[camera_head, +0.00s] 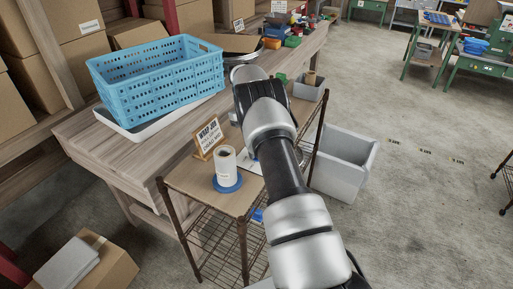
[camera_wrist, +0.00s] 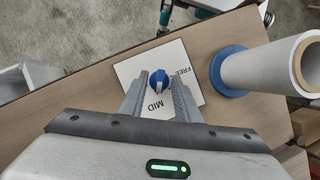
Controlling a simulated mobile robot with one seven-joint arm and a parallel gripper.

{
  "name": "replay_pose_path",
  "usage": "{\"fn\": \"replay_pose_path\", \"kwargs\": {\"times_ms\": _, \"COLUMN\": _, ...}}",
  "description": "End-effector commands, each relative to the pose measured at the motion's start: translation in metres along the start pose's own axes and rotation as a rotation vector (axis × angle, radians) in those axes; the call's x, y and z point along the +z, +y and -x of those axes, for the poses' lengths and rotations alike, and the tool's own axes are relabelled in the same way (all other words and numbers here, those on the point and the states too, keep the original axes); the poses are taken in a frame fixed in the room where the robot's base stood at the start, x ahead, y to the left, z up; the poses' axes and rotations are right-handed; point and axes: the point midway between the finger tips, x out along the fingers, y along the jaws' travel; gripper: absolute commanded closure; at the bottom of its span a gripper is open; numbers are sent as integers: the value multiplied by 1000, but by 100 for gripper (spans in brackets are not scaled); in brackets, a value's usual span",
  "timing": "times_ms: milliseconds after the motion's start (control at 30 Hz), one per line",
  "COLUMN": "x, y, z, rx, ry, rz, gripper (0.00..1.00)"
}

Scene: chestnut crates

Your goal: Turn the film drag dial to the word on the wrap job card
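The film drag dial (camera_wrist: 159,84) is a small blue knob with a white mark, on a white plate (camera_wrist: 130,70) on the wooden top. The plate reads "MID" near my gripper and "FREE-" at the right; other lettering is hidden. My gripper (camera_wrist: 158,77) is open, its fingertips on either side of the dial; I cannot tell whether they touch it. In the head view my arm hides the gripper and most of the dial plate. The wrap job card (camera_head: 209,137) stands tilted in a wooden holder; its lower lines are too small to read.
A white film roll (camera_head: 226,166) on a blue base stands right beside the plate, and shows in the wrist view (camera_wrist: 262,66). A blue crate (camera_head: 155,80) sits on the bench behind. A grey bin (camera_head: 343,165) stands right of the wire cart.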

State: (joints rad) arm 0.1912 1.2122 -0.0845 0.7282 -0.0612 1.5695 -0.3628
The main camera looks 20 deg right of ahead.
Motion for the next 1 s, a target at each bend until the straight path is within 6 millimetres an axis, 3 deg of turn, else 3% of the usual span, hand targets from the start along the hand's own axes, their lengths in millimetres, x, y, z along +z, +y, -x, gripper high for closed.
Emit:
{"fn": "replay_pose_path", "kwargs": {"times_ms": 533, "x": 33, "y": 0, "z": 82, "rx": 1, "ry": 4, "rz": 0, "gripper": 70}}
{"fn": "replay_pose_path", "kwargs": {"times_ms": 1000, "x": 38, "y": 0, "z": 92, "rx": 0, "ry": 1, "rz": 0, "gripper": 70}}
